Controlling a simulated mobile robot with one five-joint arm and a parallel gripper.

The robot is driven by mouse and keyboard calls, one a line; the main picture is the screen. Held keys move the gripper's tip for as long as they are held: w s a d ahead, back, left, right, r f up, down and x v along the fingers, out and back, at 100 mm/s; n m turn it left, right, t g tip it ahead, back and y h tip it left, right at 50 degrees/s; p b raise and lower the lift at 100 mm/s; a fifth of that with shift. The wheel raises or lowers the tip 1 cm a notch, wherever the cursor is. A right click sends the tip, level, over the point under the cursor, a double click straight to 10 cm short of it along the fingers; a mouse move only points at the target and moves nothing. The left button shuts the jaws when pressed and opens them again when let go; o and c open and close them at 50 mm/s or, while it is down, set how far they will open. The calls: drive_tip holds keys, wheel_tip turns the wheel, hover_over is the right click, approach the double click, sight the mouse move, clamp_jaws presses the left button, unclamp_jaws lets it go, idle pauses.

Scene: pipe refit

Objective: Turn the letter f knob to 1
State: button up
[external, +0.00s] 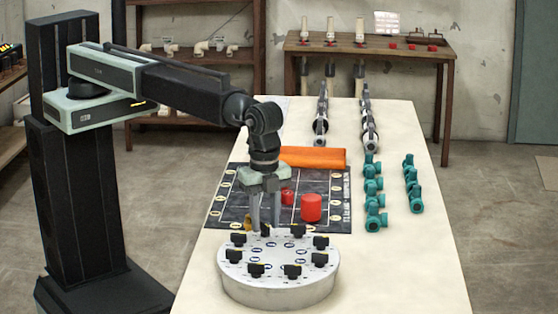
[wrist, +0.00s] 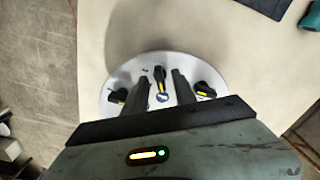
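A round white dial base (external: 280,293) with several black knobs around its top stands near the front of the table. The knob letters are too small to read, so I cannot tell which one is f. My gripper (external: 265,224) points down over the back edge of the base, at a black knob (external: 265,229). In the wrist view my gripper (wrist: 162,76) has its two fingers apart, one on each side of a black knob with a yellow mark (wrist: 159,73). Gaps show between the fingers and this knob. Other knobs sit to the left (wrist: 117,96) and right (wrist: 204,90).
Teal pipe fittings (external: 375,190) stand at the right. The tabletop (external: 410,270) right of the base is clear.

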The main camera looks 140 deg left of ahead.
sight(265, 223)
wheel_tip(265, 223, up, 8)
drive_tip(key=p, duration=0.8)
drive_tip(key=shift+f, duration=0.1)
drive_tip(key=s+d+n, duration=0.1)
drive_tip(key=s+d, duration=0.1)
drive_tip(key=s, duration=1.3)
drive_tip(key=s+d+f+n+b, duration=0.1)
drive_tip(key=s+d+n, duration=0.1)
drive_tip(key=s, duration=1.4)
drive_tip(key=shift+s+d, duration=0.15)
drive_tip(key=shift+d, duration=0.25)
drive_tip(key=shift+f, duration=0.1)
